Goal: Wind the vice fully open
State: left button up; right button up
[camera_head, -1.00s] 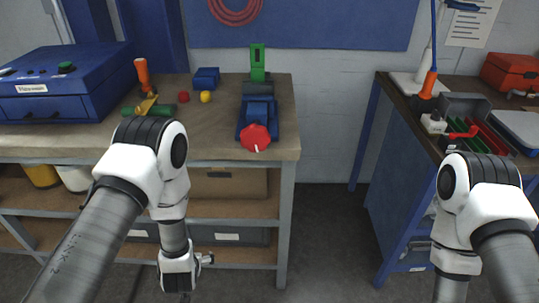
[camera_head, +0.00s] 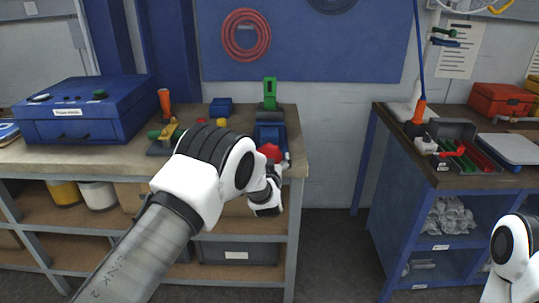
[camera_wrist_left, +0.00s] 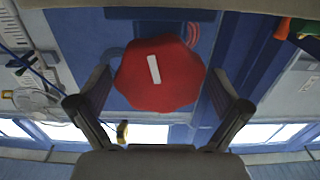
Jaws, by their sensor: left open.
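The blue vice (camera_head: 270,132) stands at the right front edge of the left workbench. A green upright part (camera_head: 269,93) rises at its back. Its red knob (camera_head: 269,152) faces the front and is partly hidden by my left arm. My left gripper (camera_head: 281,165) is right at the knob. In the left wrist view the red knob (camera_wrist_left: 175,88) with a white stripe lies between the spread fingers of my left gripper (camera_wrist_left: 160,78), with gaps seen at the sides. My right gripper is out of view; only part of my right arm shows.
A blue box (camera_head: 84,110), an orange-handled tool (camera_head: 165,103) and a small blue block (camera_head: 220,107) are on the left bench (camera_head: 300,158). A second bench (camera_head: 447,174) with trays stands at the right. A floor gap separates the benches.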

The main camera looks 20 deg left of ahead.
pick_arm(q)
jog(key=shift+w+a+f, duration=0.2)
jog(key=shift+w+f, duration=0.15)
jog(key=shift+w, duration=0.4)
jog(key=shift+s+r, duration=0.2)
jog(key=c, duration=1)
